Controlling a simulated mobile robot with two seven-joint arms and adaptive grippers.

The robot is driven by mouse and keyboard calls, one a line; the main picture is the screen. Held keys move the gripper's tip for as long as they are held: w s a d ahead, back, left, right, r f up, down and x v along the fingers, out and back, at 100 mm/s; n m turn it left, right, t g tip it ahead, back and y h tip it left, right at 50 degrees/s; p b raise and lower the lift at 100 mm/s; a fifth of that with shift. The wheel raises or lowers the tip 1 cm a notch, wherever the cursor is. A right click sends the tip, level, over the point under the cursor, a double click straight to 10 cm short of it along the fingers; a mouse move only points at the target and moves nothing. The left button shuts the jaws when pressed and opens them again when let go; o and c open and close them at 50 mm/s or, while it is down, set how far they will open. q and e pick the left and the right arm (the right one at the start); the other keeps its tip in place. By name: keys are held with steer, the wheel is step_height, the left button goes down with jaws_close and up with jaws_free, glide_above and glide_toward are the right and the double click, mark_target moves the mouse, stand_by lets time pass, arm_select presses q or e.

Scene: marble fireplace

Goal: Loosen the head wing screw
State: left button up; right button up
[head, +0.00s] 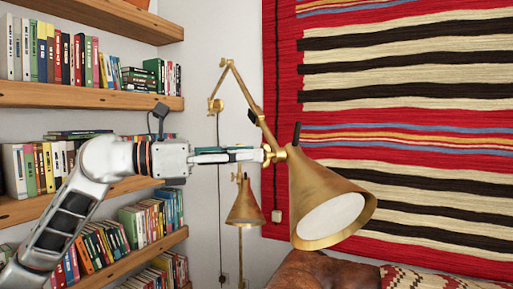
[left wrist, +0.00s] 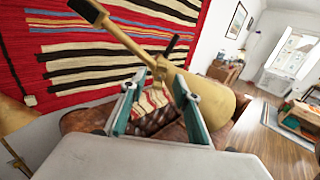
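A brass wall lamp has a cone-shaped head (head: 322,192) that hangs at the end of a jointed arm (head: 246,100). The small brass head wing screw (head: 268,153) sits at the joint behind the head; it also shows in the left wrist view (left wrist: 160,70). My left gripper (head: 260,155) comes in level from the left, its tips right at the screw. In the left wrist view its two fingers (left wrist: 160,78) stand apart on either side of the screw, seemingly with gaps. The lamp head (left wrist: 215,100) lies behind the right finger. My right gripper is not in view.
A second brass lamp (head: 245,207) stands lower behind my gripper. Wooden shelves with books (head: 120,188) line the left wall, near my left arm. A red striped rug (head: 410,110) hangs behind the lamp, above a brown leather seat (head: 315,272).

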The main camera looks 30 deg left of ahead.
mark_target(267, 155)
arm_select(q)
steer(key=x, duration=0.3)
steer(key=shift+p, duration=0.3)
jaws_close()
